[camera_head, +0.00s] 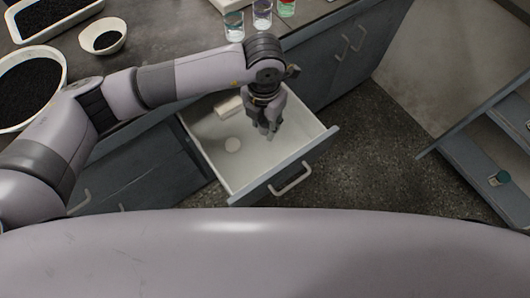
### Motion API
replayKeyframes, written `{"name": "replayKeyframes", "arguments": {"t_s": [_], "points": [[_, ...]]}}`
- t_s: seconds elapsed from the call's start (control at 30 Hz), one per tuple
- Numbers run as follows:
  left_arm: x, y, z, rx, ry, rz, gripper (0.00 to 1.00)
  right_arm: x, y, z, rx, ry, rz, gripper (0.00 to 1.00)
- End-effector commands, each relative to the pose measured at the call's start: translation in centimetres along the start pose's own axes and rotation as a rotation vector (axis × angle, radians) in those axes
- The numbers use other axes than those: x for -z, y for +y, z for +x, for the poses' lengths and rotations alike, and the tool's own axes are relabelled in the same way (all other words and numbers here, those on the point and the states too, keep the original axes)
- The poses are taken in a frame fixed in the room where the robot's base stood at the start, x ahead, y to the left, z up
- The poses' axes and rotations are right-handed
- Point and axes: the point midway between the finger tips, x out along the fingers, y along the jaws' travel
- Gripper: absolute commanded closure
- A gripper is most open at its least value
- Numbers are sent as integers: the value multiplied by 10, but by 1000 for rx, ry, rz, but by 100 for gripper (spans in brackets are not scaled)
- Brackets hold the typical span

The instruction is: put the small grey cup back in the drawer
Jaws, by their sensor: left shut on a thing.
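The drawer (205,162) is pulled out of the grey cabinet, with its pale inside open to view. My left gripper (269,133) points down over the right part of the drawer. It is shut on a small grey thing, which seems to be the small grey cup; the fingers hide most of it. I cannot tell whether the cup touches the drawer floor. My right gripper is not in view.
The dark worktop (150,30) behind bears a white bowl (102,36), trays of black grains and several glass beakers (234,26). The drawer's front with its handle (291,179) juts over the floor. A shelf unit (480,165) stands at the right.

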Motion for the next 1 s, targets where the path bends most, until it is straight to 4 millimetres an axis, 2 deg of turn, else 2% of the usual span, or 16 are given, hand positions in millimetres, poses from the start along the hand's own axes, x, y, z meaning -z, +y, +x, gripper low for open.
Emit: {"name": "replayKeyframes", "arguments": {"t_s": [0.2, 0.4, 0.5, 0.67, 0.9, 1.0], "points": [[2, 1, 61, -1, 7, -1, 87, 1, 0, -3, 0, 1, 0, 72], [1, 1, 109, 0, 4, 0, 87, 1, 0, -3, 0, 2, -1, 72], [1, 1, 124, 0, 3, 2, 87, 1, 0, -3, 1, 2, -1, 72], [1, 2, 137, 0, 2, 2, 87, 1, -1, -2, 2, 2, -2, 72], [1, 2, 171, 0, 3, 1, 87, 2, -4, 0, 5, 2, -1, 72], [0, 2, 175, -1, 1, 3, 87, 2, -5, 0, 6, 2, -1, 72]]}}
